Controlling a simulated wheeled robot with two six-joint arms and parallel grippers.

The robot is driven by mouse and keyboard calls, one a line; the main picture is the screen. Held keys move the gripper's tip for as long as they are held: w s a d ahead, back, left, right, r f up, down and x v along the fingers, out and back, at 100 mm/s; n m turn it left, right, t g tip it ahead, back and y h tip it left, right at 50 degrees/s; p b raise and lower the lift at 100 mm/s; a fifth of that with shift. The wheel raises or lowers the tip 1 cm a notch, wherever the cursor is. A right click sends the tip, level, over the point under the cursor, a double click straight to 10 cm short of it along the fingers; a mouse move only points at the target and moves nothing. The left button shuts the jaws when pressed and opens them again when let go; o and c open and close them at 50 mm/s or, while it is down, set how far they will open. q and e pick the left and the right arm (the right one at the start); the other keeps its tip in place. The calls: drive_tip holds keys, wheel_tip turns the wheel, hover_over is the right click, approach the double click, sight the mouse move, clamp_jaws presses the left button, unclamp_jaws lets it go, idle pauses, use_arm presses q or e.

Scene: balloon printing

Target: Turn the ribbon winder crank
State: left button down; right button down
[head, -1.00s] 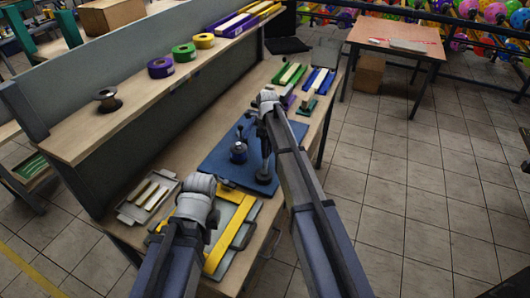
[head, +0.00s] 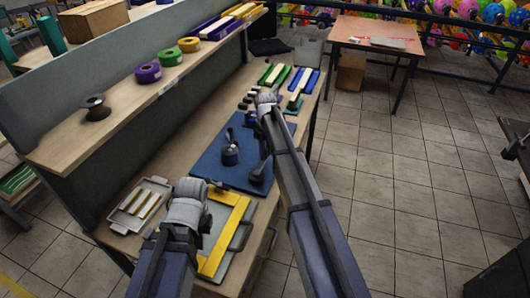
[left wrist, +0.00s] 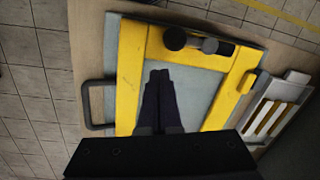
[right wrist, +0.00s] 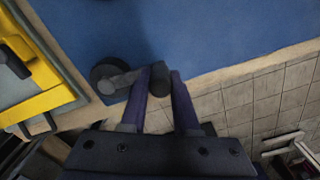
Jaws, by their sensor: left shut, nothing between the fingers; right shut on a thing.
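The ribbon winder crank shows in the right wrist view as a dark round hub (right wrist: 108,75) with a short grey arm and a dark knob (right wrist: 159,86). My right gripper (right wrist: 162,72) is shut on that knob, one finger on each side. In the head view the crank's dark base (head: 257,175) stands at the near right of the blue mat (head: 212,167), and my right arm hides the fingers. My left gripper (left wrist: 160,73) is shut and empty, above a grey board with a yellow frame (left wrist: 132,75).
A dark blue spool-like part (head: 230,155) stands on the mat. A grey tray (head: 136,213) holds several pale strips at the near left. Green and blue trays (head: 304,80) lie at the far end. The shelf (head: 70,140) carries ribbon rolls.

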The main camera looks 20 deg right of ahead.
drive_tip(key=c, duration=0.7)
unclamp_jaws()
drive_tip(key=shift+o, duration=0.2)
use_arm(q)
drive_tip(key=shift+r, duration=0.1)
use_arm(e)
wheel_tip(320, 180, up, 8)
drive_tip(key=p, duration=0.8)
use_arm(q)
wheel_tip(320, 180, up, 8)
drive_tip(key=shift+f, duration=0.2)
use_arm(e)
drive_tip(key=shift+f, duration=0.1)
